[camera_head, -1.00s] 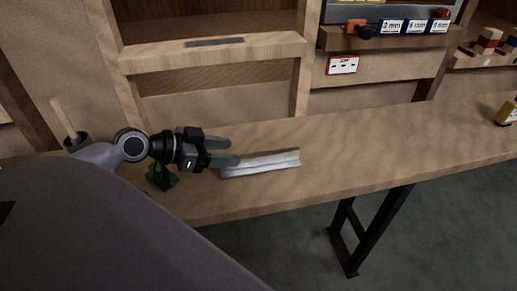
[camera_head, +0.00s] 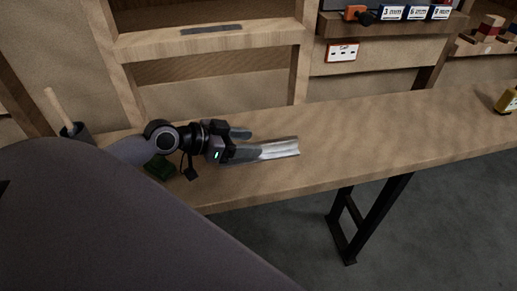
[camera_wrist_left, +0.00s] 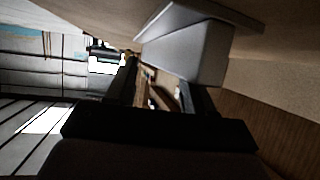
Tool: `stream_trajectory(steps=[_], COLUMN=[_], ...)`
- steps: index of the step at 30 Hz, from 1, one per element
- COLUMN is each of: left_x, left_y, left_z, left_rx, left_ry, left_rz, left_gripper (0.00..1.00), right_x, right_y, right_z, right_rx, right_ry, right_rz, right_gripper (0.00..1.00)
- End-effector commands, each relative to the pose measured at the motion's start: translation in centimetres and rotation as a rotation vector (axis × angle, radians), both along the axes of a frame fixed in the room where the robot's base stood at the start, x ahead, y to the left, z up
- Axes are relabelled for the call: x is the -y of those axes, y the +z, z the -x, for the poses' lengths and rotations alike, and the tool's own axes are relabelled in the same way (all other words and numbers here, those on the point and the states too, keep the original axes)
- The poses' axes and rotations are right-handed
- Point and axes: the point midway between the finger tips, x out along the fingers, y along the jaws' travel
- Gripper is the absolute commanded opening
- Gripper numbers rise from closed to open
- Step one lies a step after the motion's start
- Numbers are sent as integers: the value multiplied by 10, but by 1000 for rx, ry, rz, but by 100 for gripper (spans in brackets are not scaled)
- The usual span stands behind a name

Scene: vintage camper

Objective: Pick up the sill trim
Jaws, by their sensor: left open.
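The sill trim (camera_head: 281,149) is a pale grey, angled strip lying on the wooden bench. In the left wrist view the trim (camera_wrist_left: 190,52) looms large just ahead of the fingers. My left gripper (camera_head: 249,143) is open and low over the bench, pointing right along the strip. Its fingers overlap the left part of the trim in the head view and hide that end. I cannot tell whether they touch it. The left gripper's dark fingers (camera_wrist_left: 160,85) also show in the wrist view, apart. My right gripper is not in view.
The bench (camera_head: 380,140) is clear to the right of the trim, up to a yellow object (camera_head: 507,101). A dark holder (camera_head: 76,132) with a wooden handle and a green object (camera_head: 160,167) stand near my left arm. A wooden shelf frame (camera_head: 210,42) rises behind.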

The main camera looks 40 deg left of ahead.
Motion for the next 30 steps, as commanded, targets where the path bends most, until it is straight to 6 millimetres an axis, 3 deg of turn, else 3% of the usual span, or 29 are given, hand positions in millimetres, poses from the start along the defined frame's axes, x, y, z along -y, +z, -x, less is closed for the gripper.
stream_trajectory(steps=[13,14,18,19,30], left_x=[6,6,6,6,6], left_y=[-5,-5,-5,-5,-3], left_z=[-10,-10,-9,-9,-9], left_rx=[0,0,-1,-1,0], left_ry=[0,0,-1,-1,0], left_rz=[-1,-1,0,0,-1], left_gripper=[53,49,4,0,0], right_x=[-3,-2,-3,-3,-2], right_y=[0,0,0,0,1], right_z=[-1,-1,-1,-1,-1], right_rx=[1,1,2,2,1], right_ry=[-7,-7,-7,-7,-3], right_rz=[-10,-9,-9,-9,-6], right_gripper=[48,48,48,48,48])
